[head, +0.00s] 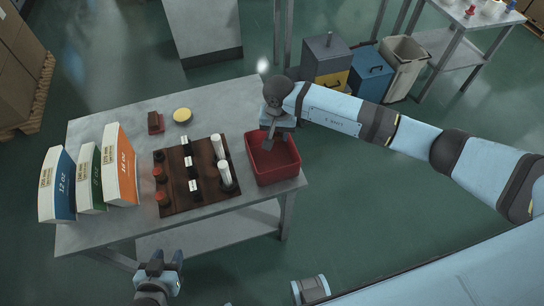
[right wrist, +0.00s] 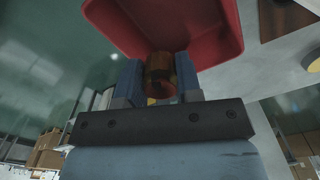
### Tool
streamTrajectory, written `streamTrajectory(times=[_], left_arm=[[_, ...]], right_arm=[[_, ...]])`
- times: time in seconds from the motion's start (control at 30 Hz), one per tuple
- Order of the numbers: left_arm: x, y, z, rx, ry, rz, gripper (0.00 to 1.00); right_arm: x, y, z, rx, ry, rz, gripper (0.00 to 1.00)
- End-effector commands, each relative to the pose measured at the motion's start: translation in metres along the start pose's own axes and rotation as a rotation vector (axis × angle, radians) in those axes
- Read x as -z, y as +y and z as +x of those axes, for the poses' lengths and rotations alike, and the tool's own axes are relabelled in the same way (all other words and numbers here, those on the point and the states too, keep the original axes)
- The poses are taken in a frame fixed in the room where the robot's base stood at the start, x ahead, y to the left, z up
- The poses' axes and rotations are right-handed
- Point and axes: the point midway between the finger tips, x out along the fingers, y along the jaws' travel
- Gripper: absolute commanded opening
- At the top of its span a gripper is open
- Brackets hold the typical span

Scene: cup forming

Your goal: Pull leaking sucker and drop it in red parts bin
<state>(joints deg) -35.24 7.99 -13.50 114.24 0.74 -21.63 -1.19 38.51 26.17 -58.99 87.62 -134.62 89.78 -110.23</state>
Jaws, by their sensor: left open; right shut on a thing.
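The red parts bin (head: 286,178) stands at the right end of the grey table; its red wall also fills the top of the right wrist view (right wrist: 215,25). My right gripper (head: 267,145) points down over the bin's opening. In the right wrist view its two fingers (right wrist: 159,82) are shut on a small dark brown-red round piece, the sucker (right wrist: 160,68), with the bin close beyond it. In the head view the sucker is hard to make out at the fingertips. My left gripper (head: 160,262) is open and empty in front of the table's near edge.
A brown board (head: 178,203) left of the bin holds red-topped pieces, black labelled pieces and white cylinders. Upright boxes (head: 121,165) stand at the table's left. A yellow disc (head: 182,115) and a small brown block (head: 155,122) lie behind the board.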

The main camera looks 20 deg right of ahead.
Motion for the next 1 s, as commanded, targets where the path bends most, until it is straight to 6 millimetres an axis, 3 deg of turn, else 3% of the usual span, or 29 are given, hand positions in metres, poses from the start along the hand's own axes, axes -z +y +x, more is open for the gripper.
streamTrajectory(times=[0.3,0.63,0.67,0.77,0.8,1.0], left_arm=[[-0.014,0.000,0.009,-0.001,0.000,0.000,0.43],[-0.015,0.000,0.010,0.000,0.000,0.000,0.43],[-0.015,-0.001,0.010,0.000,0.000,0.000,0.43],[-0.015,-0.001,0.010,0.001,0.000,0.000,0.43],[-0.015,-0.001,0.010,0.001,0.000,0.000,0.43],[-0.015,-0.001,0.010,0.001,0.000,0.000,0.43]], right_arm=[[0.000,0.000,0.038,0.001,-0.002,0.002,0.09],[0.001,0.000,0.042,-0.001,0.001,0.001,0.09],[0.001,0.000,0.042,-0.001,0.001,0.001,0.35],[0.001,0.000,0.042,-0.001,0.001,0.001,0.58],[0.001,0.000,0.042,0.000,0.001,0.001,0.62],[0.000,0.000,0.042,-0.001,0.000,0.001,0.62]])
